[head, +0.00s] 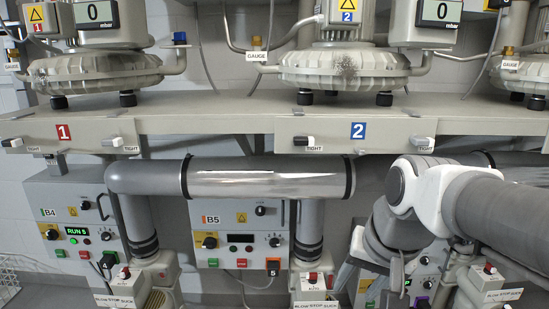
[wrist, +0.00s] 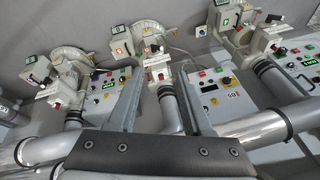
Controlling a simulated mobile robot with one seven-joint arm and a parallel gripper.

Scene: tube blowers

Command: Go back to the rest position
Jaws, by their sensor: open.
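My gripper (head: 370,285) hangs at the lower right of the head view, in front of the wall panels and below the horizontal pipe. My grey and white arm reaches in from the right above it. In the wrist view the two grey fingers of my gripper (wrist: 160,85) stand wide apart above the dark palm bar. Nothing is held between them. The exact distance from the fingers to the panels cannot be told.
A horizontal pipe (head: 265,178) with a clear section runs behind my arm. Panel B4 (head: 72,228) shows green "RUN 5"; panel B5 (head: 238,232) has a dark display. Blower 1 (head: 95,72) and blower 2 (head: 343,70) sit on the shelf (head: 215,122). Blow-stop-suck units stand along the bottom.

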